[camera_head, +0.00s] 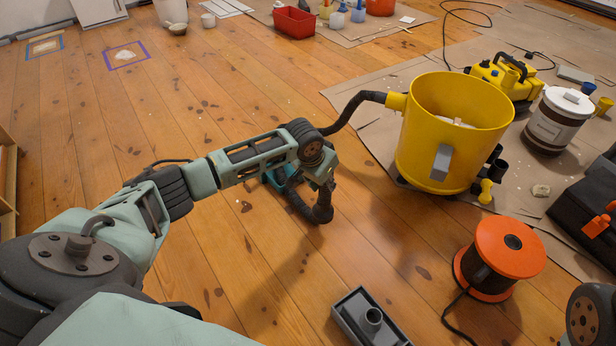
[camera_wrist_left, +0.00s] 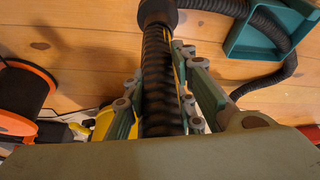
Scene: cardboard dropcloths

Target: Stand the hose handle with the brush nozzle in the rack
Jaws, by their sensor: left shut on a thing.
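My left gripper (camera_head: 322,182) is shut on the black ribbed hose (camera_head: 318,213), which hangs curved below the fingers above the floor. In the left wrist view the ribbed hose (camera_wrist_left: 158,75) runs between both fingers, with a smooth dark collar (camera_wrist_left: 157,12) at its far end. The hose also leaves the yellow canister (camera_head: 452,140) at its left port and passes behind my arm. A grey open box with a round socket (camera_head: 370,318) lies on the floor at the bottom; I cannot tell whether it is the rack. I cannot make out a brush nozzle on the held part.
A teal tray (camera_wrist_left: 238,45) lies on the floor beneath my left gripper. An orange cable reel (camera_head: 510,248) stands at the right, a black toolbox (camera_head: 590,205) beyond it. A white-lidded tub (camera_head: 555,120) stands on cardboard. The wooden floor at left is mostly free.

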